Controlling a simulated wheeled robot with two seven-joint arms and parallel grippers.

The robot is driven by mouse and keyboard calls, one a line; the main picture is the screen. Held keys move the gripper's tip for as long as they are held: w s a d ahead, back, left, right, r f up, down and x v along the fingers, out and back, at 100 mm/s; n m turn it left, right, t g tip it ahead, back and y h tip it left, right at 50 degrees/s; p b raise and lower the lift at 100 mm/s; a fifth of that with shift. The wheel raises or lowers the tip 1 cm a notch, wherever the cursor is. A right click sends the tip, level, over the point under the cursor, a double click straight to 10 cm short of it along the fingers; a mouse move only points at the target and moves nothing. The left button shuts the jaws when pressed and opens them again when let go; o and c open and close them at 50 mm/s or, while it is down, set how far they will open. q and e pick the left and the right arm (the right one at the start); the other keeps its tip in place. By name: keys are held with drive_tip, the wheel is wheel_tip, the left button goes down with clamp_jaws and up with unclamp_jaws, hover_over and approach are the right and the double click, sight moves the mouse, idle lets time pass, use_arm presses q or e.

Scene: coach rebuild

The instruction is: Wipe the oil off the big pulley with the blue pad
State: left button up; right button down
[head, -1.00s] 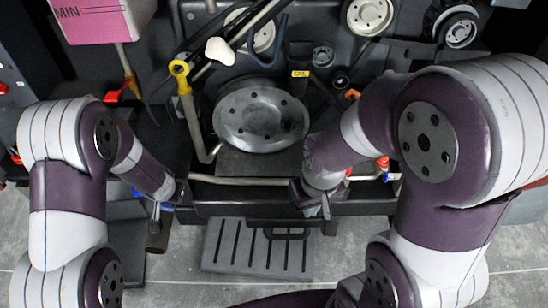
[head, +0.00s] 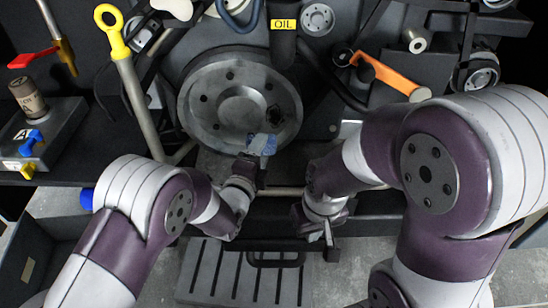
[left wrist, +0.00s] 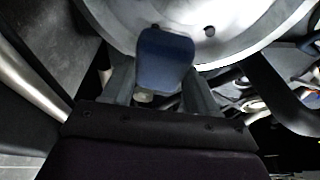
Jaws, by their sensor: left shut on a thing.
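The big pulley (head: 222,80) is a grey metal disc with a raised hub and several bolt holes, at the upper middle of the head view. A dark patch of oil (head: 273,114) is on the right lower part of its face. My left gripper (head: 256,158) is shut on the blue pad (head: 264,143), at the pulley's lower right rim. In the left wrist view, the blue pad (left wrist: 165,62) stands between the two fingers and overlaps the pulley (left wrist: 235,35). I cannot tell if they touch. My right gripper (head: 328,232) hangs below the front rail, apart from the pulley; its jaw is unclear.
A yellow-ringed dipstick (head: 125,60) leans left of the pulley. A black pipe with a yellow OIL label (head: 283,25) stands above it. An orange-handled tool (head: 388,73) lies to the right. A pale rail (head: 280,191) runs below. A slatted grey step (head: 245,272) is on the floor.

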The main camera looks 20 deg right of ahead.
use_arm(q)
drive_tip(key=shift+s+d+f+m+h, duration=0.1)
drive_tip(key=shift+s+d+m+h, duration=0.1)
drive_tip(key=shift+d+m+h, duration=0.35)
drive_tip(key=shift+w+d, duration=0.15)
drive_tip(key=shift+d, duration=0.2)
drive_tip(key=shift+w+d+r+b, duration=0.1)
drive_tip(key=shift+w+d+b, duration=0.15)
drive_tip(key=shift+w, duration=0.6)
drive_tip(key=shift+w+d+r+b, duration=0.1)
drive_tip(key=shift+w+d, duration=0.1)
drive_tip(key=shift+w, duration=0.7)
drive_tip(key=shift+w+d+b, duration=0.2)
drive_tip(key=shift+w+d, duration=0.05)
drive_tip(key=shift+w, duration=0.6)
drive_tip(key=shift+w+d+b, duration=0.15)
drive_tip(key=shift+w+b, duration=0.25)
drive_tip(key=shift+w, duration=0.35)
